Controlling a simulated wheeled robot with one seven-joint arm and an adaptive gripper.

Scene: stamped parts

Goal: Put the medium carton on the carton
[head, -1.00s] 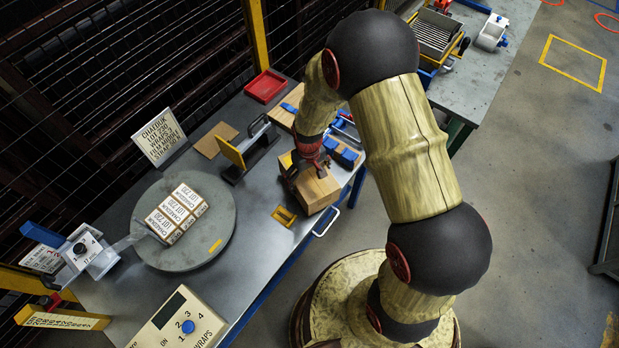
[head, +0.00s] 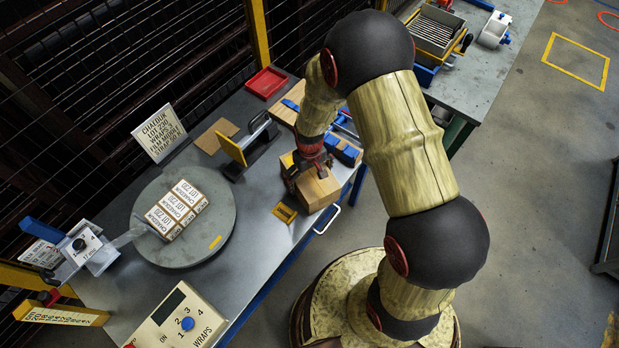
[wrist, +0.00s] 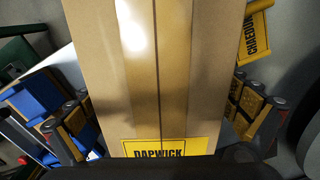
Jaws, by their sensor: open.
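A brown cardboard carton (head: 321,190) sits near the front edge of the grey bench in the head view. It fills the middle of the wrist view (wrist: 160,60), with a tape strip along its top and a yellow DAPWICK label. My gripper (head: 305,172) is over this carton. In the wrist view, its open fingers (wrist: 160,112) stand on either side of the carton; contact cannot be told. Several white-labelled cartons (head: 178,208) sit close together on the round grey turntable (head: 205,250). I cannot tell which carton is the medium one.
A yellow-faced upright bracket (head: 231,150), a red tray (head: 266,83) and a lettered sign (head: 160,134) stand behind. Blue tools (head: 346,152) lie right of the carton. A control box (head: 180,322) is at the bench's near end.

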